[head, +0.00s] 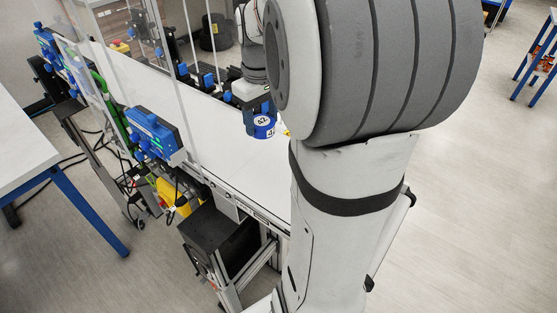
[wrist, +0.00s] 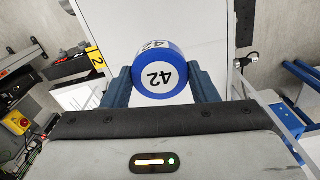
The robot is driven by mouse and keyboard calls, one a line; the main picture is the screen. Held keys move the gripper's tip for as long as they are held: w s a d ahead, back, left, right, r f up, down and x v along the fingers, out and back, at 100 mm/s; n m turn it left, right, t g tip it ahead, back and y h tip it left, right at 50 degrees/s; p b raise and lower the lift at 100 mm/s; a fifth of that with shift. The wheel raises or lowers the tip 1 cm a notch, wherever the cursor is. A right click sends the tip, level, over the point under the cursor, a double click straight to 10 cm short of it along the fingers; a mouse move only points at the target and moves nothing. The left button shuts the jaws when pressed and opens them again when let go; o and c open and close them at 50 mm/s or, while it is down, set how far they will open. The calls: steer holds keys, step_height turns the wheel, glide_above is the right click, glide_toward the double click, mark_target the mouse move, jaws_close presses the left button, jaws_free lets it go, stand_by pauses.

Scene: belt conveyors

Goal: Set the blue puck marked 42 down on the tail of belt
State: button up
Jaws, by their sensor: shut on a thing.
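The blue puck marked 42 (wrist: 160,75) is between the two dark blue fingers of my gripper (wrist: 161,85) in the wrist view. My gripper is shut on it, and the white label with 42 faces the camera. In the head view the puck (head: 262,127) hangs below my gripper (head: 258,108), over the white belt (head: 215,145). The belt surface (wrist: 205,30) also shows behind the puck in the wrist view. I cannot tell how high the puck is above it. My arm hides the belt's right part in the head view.
A yellow marker with a 2 (wrist: 95,60) is at the belt's edge. Blue sensor boxes (head: 152,132) and clear upright panels line the conveyor. A white table (head: 25,140) stands at the left. The belt around the puck looks clear.

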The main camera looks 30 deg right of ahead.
step_height(320, 180, down, 5)
steer(key=shift+a+f, duration=0.1)
steer(key=shift+s+f, duration=0.15)
steer(key=shift+f, duration=1.7)
steer(key=shift+f, duration=0.2)
steer(key=o, duration=1)
